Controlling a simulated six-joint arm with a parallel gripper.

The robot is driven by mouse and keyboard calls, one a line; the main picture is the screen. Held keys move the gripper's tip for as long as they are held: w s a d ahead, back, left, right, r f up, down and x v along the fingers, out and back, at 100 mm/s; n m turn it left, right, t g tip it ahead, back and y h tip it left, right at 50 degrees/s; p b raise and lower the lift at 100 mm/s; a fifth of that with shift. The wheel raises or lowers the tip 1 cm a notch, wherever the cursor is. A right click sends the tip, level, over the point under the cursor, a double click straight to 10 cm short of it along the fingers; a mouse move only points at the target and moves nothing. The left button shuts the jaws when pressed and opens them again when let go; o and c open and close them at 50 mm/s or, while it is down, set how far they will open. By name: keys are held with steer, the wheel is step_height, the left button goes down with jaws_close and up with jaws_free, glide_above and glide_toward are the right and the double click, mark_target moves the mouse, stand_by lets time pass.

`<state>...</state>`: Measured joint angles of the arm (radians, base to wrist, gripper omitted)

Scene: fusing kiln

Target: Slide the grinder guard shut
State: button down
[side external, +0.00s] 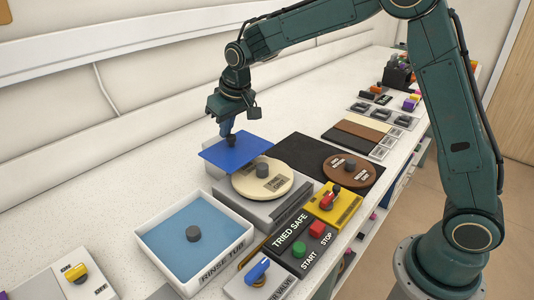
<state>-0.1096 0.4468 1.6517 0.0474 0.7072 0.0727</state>
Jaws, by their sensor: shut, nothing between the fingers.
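The grinder is a grey box (262,213) with a cream disc (250,187) and a dark knob on its top. A flat blue panel (228,158), which looks like the guard, lies at the back left of the disc and overlaps its rear edge in the picture. Most of the disc is uncovered. My gripper (231,143) points down over the blue panel, shut and empty. Its fingertips are at or just above the panel's middle; I cannot tell whether they touch it.
A white rinse tub (160,275) with blue inside stands front left. A start/stop box (285,243) and a yellow switch box (345,208) stand in front of the grinder. A brown disc (366,172) on a black mat lies right. The counter behind the panel is clear.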

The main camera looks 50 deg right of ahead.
mark_target(236, 148)
steer(key=s, duration=0.4)
steer(key=shift+s, duration=0.1)
steer(key=shift+s+f, duration=0.1)
steer(key=shift+s, duration=0.25)
steer(key=shift+w+f, duration=0.1)
steer(key=shift+w+r, duration=0.2)
steer(key=shift+w, duration=1.8)
steer(key=shift+w+r, duration=0.15)
steer(key=shift+r, duration=0.1)
steer(key=v, duration=0.9)
steer(key=shift+r, duration=0.3)
steer(key=shift+s, duration=0.3)
